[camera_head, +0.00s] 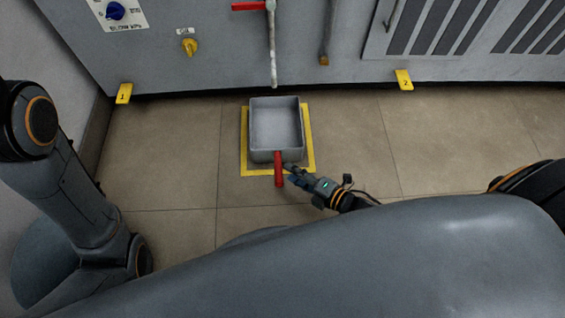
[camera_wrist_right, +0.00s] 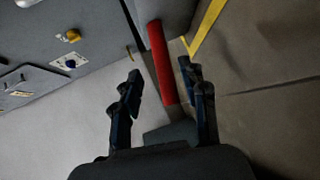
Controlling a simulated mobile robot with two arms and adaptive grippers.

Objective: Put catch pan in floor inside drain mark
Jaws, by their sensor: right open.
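The grey catch pan (camera_head: 276,127) sits upright on the floor over the yellow drain mark (camera_head: 308,150). Yellow line shows along the pan's left, right and near sides; the pan's far wall hides most of the far line, so its exact fit there cannot be told. The pan's red handle (camera_head: 278,172) points toward me. My right gripper (camera_head: 288,179) is beside the handle. In the right wrist view the red handle (camera_wrist_right: 161,60) lies between the open fingers of my right gripper (camera_wrist_right: 160,76), with gaps visible. My left gripper is out of view; only my left arm shows.
A grey machine cabinet (camera_head: 190,75) stands behind the pan. A pipe with a red lever (camera_head: 249,6) comes down above the pan's far side. Another short pipe (camera_head: 326,40) hangs to its right. Yellow tags 1 (camera_head: 124,93) and 2 (camera_head: 404,80) mark the cabinet base. Floor on both sides is clear.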

